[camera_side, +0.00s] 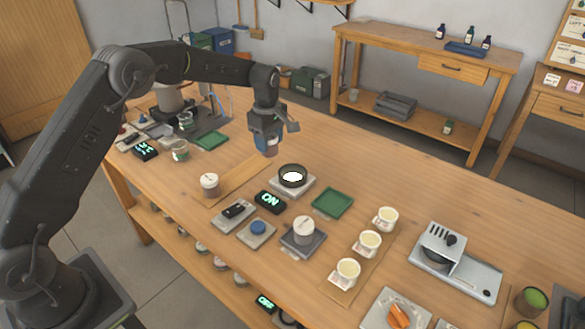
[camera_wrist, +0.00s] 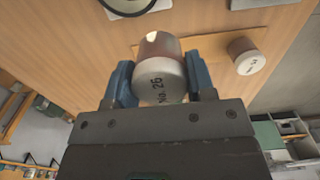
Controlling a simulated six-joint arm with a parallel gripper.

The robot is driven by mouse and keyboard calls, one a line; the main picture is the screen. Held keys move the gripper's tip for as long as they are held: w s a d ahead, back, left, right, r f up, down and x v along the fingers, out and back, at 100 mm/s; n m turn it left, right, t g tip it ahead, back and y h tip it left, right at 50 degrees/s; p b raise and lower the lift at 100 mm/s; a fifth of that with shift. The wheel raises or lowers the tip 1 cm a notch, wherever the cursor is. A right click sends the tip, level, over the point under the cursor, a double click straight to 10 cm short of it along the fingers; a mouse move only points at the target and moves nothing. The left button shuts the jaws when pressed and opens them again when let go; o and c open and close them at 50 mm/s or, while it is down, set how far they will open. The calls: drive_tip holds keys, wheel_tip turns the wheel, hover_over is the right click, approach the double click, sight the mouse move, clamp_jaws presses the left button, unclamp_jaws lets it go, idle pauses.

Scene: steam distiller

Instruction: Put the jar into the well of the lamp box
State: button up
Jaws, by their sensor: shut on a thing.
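My gripper (camera_side: 267,136) is shut on a jar (camera_wrist: 158,68) with a reddish-brown body and a white lid marked "No. 26". In the wrist view the blue fingers of my gripper (camera_wrist: 160,82) press on both sides of the jar. In the side view the jar (camera_side: 269,150) hangs below the fingers, above the table and behind and left of the lamp box. The lamp box (camera_side: 305,188) is a pale block with a dark ring around a glowing white well (camera_side: 292,176). The well looks empty. The dark ring (camera_wrist: 128,12) is cut off at the wrist view's top edge.
A second lidded jar (camera_side: 209,185) stands at the left by a wooden board (camera_side: 240,176). An "ON" display (camera_side: 270,202) sits in front of the lamp box. A green tray (camera_side: 332,203) lies to its right. Another white-lidded container (camera_side: 303,231) stands on a grey plate nearer the front.

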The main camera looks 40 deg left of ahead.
hover_over(292, 179)
wheel_tip(292, 179, down, 4)
drive_tip(key=shift+w+r, duration=0.1)
drive_tip(key=shift+f, duration=2)
drive_tip(key=shift+f, duration=0.2)
drive_tip(key=shift+f, duration=0.55)
drive_tip(key=o, duration=0.9)
drive_tip(key=shift+f, duration=0.1)
drive_tip(key=shift+o, duration=0.2)
wheel_tip(292, 179, up, 14)
